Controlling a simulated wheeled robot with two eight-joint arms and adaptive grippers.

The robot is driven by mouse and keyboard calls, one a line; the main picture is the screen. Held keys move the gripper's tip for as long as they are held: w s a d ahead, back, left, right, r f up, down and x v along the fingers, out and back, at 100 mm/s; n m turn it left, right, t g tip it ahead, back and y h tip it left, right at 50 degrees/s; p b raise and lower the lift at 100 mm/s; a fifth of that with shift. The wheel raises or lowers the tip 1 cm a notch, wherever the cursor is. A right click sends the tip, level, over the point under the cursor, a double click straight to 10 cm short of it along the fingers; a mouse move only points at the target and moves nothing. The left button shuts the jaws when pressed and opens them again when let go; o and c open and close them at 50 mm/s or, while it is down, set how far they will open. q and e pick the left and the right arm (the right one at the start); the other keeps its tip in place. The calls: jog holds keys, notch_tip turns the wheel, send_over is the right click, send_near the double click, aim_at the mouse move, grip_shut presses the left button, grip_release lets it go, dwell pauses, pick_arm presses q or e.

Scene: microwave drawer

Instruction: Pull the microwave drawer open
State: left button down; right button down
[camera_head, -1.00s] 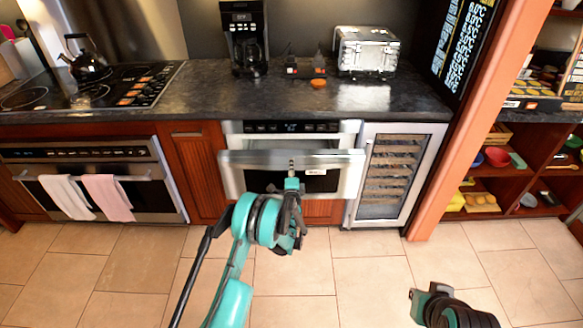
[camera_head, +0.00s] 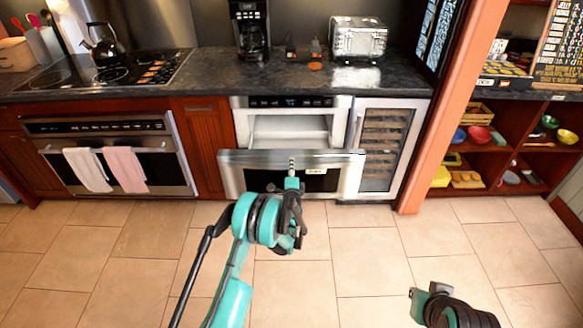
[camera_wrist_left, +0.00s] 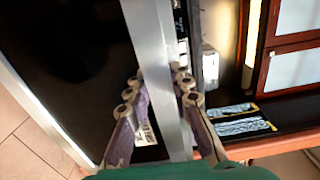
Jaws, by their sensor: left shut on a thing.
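The microwave drawer stands partly open under the counter, its silver front (camera_head: 240,160) pulled out from the cabinet and its pale inside (camera_head: 290,128) showing behind. My left gripper (camera_head: 291,170) is at the middle of the drawer front's top edge. In the left wrist view, the fingers of my left gripper (camera_wrist_left: 158,88) straddle the silver edge (camera_wrist_left: 150,40) of the front, one on each side, and are shut on it. Part of my right arm shows at the bottom right of the head view, away from the drawer; the state of its gripper cannot be made out.
A wine cooler (camera_head: 385,150) stands right of the drawer, and a wooden cabinet door (camera_head: 198,150) is on its left. An oven (camera_head: 110,150) with towels is further left. A coffee maker (camera_head: 250,30) and toaster (camera_head: 357,40) stand on the counter. The tiled floor in front is clear.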

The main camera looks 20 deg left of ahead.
pick_arm(q)
jog(key=c, duration=1.6)
grip_release()
jog(key=v, duration=0.7)
jog(key=shift+s, duration=0.25)
jog(key=shift+r, duration=0.1)
